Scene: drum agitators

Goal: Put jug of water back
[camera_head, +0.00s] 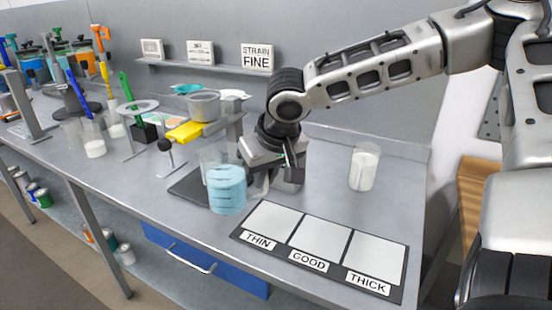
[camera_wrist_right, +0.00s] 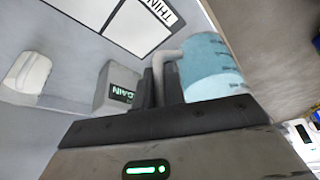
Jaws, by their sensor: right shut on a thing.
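The jug of water (camera_head: 227,190) is a clear jug with light blue water, upright near the table's front edge, beside a dark mat. My right gripper (camera_head: 262,180) is just right of it, shut on its handle. In the right wrist view the jug (camera_wrist_right: 208,68) stands right of the fingers, with its pale handle between them (camera_wrist_right: 159,85). I cannot tell whether the jug's base touches the table. My left gripper is not in view.
A board with THIN, GOOD and THICK panels (camera_head: 320,247) lies right of the jug. A grey box marked DRAIN (camera_wrist_right: 118,88) stands close to the gripper. A beaker of white liquid (camera_head: 364,167) stands at the right. A strainer stand (camera_head: 204,105) is behind the jug.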

